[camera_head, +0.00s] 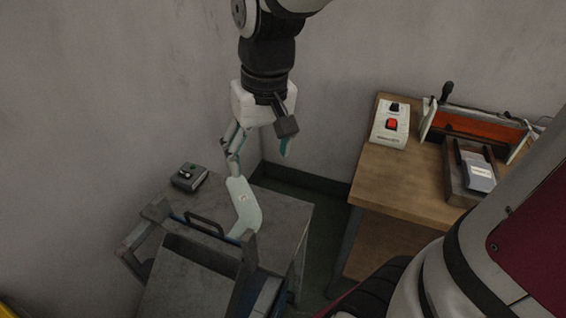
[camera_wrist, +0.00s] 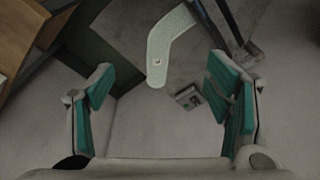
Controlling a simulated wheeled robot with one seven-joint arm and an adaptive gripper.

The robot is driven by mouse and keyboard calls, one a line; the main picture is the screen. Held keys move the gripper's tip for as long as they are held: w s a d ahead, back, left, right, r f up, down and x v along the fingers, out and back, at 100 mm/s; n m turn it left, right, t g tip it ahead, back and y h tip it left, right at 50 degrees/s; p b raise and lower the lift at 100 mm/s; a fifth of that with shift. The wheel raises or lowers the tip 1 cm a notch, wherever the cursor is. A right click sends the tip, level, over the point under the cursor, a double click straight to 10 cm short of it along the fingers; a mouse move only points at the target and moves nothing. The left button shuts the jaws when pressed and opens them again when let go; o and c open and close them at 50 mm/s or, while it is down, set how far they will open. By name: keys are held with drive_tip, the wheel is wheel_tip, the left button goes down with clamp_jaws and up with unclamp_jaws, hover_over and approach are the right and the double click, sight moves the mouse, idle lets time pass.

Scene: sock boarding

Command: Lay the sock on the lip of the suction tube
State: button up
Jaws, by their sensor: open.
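A flat, pale green, bent sock shape (camera_head: 242,205) shows at the grey table, next to a dark handle; I cannot tell whether it is the sock or a form. It also shows at the top middle of the wrist view (camera_wrist: 168,48), with a small round mark near its near end. My gripper (camera_head: 260,150) points down above it, with nothing held. In the wrist view its green-padded fingers (camera_wrist: 160,92) are wide apart, and the sock shape lies beyond them. I cannot make out the suction tube for certain.
A small switch box (camera_head: 188,177) sits at the back of the grey table (camera_head: 283,215). A wooden table (camera_head: 395,178) at right bears a white control box (camera_head: 390,124) with a red switch and an orange-fronted unit (camera_head: 480,122). The wall stands close behind my arm.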

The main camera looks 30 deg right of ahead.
drive_tip(key=s+r+t, duration=0.1)
drive_tip(key=s+r, duration=0.2)
drive_tip(key=s, duration=1.1)
drive_tip(key=shift+d+r+n+t, duration=0.2)
drive_tip(key=shift+r+n+t, duration=0.1)
drive_tip(key=shift+n+t, duration=0.1)
wheel_tip(320, 180, up, 3)
drive_tip(key=shift+r+t+p, duration=0.1)
drive_tip(key=shift+t+p, duration=0.2)
drive_tip(key=shift+p, duration=0.85)
